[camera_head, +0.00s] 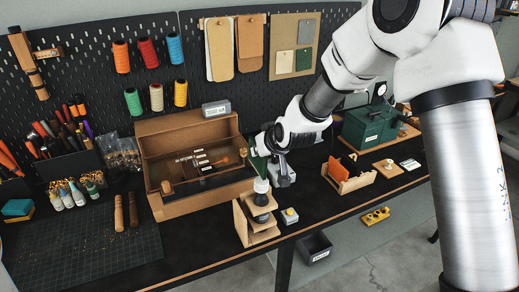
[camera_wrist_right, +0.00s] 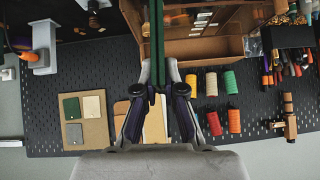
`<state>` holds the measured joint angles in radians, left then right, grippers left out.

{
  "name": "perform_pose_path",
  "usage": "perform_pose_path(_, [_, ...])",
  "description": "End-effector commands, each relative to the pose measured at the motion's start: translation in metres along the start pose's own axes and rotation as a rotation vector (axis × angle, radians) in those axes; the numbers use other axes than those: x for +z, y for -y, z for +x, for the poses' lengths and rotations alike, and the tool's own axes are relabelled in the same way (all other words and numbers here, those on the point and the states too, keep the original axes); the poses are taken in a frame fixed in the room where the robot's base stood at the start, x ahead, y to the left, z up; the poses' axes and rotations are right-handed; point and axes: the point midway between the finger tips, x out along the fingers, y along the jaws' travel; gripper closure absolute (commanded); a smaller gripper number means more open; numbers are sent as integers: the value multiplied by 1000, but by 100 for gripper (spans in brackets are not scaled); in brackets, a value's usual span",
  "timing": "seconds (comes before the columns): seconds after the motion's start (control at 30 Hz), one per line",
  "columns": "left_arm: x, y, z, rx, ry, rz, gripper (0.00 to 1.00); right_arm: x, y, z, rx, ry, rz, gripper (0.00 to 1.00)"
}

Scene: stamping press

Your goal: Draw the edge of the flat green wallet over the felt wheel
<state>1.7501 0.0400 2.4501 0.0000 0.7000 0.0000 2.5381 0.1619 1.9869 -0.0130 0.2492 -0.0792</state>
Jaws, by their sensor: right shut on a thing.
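My right gripper (camera_head: 262,147) comes in from the upper right in the head view. It is shut on the flat green wallet (camera_head: 259,162). The wallet hangs below the fingers, mostly hidden by the gripper. In the right wrist view the wallet (camera_wrist_right: 154,35) shows edge-on as a thin green strip between the fingers (camera_wrist_right: 158,80). A white rounded part (camera_head: 262,186), which looks like the felt wheel, sits on a dark spindle in a wooden stand (camera_head: 243,222). The wallet is just above it; I cannot tell whether they touch. My left gripper is not in view.
A wooden open case (camera_head: 160,202) with tools stands left of the wheel. The table's front edge is near.

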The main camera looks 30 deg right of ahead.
Motion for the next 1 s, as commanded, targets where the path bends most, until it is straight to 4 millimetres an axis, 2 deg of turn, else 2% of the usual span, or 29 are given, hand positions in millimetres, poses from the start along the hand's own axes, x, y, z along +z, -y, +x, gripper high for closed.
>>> perform_pose_path(1.0, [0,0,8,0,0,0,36,8,0,8,0,-1,0,100])
